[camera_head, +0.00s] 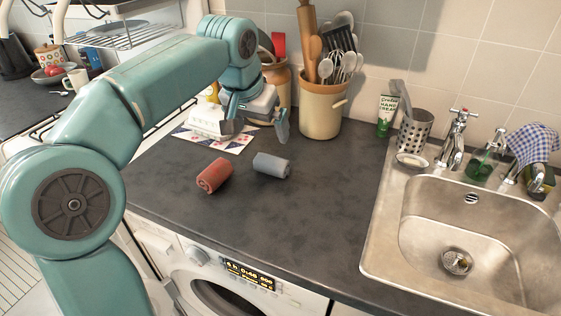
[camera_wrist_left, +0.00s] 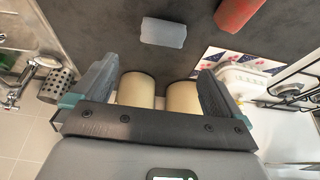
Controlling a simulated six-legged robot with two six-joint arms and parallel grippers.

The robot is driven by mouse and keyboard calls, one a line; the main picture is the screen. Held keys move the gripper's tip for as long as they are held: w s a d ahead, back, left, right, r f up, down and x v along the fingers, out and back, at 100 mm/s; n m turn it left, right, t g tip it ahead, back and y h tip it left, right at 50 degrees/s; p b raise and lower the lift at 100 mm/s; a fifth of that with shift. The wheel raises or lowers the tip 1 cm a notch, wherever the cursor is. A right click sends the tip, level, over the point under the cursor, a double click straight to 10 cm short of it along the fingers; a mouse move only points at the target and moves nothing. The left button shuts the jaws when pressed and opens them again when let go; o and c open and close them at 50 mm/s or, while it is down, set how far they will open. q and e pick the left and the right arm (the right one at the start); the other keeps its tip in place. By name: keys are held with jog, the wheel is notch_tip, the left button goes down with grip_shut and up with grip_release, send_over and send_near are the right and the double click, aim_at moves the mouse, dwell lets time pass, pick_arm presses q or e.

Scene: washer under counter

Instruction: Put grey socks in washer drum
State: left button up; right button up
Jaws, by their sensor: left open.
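The grey socks (camera_head: 272,165), a rolled bundle, lie on the dark counter right of a red-brown rolled bundle (camera_head: 214,175). The grey socks (camera_wrist_left: 163,32) also show at the top of the left wrist view, beyond the fingertips. My left gripper (camera_head: 257,125) is open and empty, above the back of the counter, behind the grey socks and apart from them. Its two spread fingers (camera_wrist_left: 158,68) show in the wrist view. The washer (camera_head: 240,280) is under the counter; only its top front shows, and the drum inside is hidden. My right gripper is not in view.
Two utensil crocks, the nearer one (camera_head: 320,110) holding wooden and metal tools, stand close to my left gripper. A white container (camera_head: 207,120) sits on a patterned sheet behind the bundles. The sink (camera_head: 470,240) is at right. The counter's front middle is clear.

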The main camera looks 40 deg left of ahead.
aim_at(269, 160)
pick_arm(q)
jog(key=b+x, duration=0.1)
jog(key=x, duration=0.8)
jog(key=shift+a+f+b, duration=0.1)
jog(key=shift+f+b, duration=0.2)
jog(key=shift+f, duration=0.05)
jog(key=shift+s+a+f, duration=0.15)
jog(key=shift+s+f, duration=0.05)
jog(key=shift+f, duration=0.2)
jog(key=x, duration=0.5)
jog(key=shift+w+f, duration=0.15)
jog(key=shift+w, duration=0.05)
jog(key=c, duration=0.8)
jog(key=shift+o, duration=0.2)
notch_tip(269, 160, up, 20)
jog(key=p, duration=0.5)
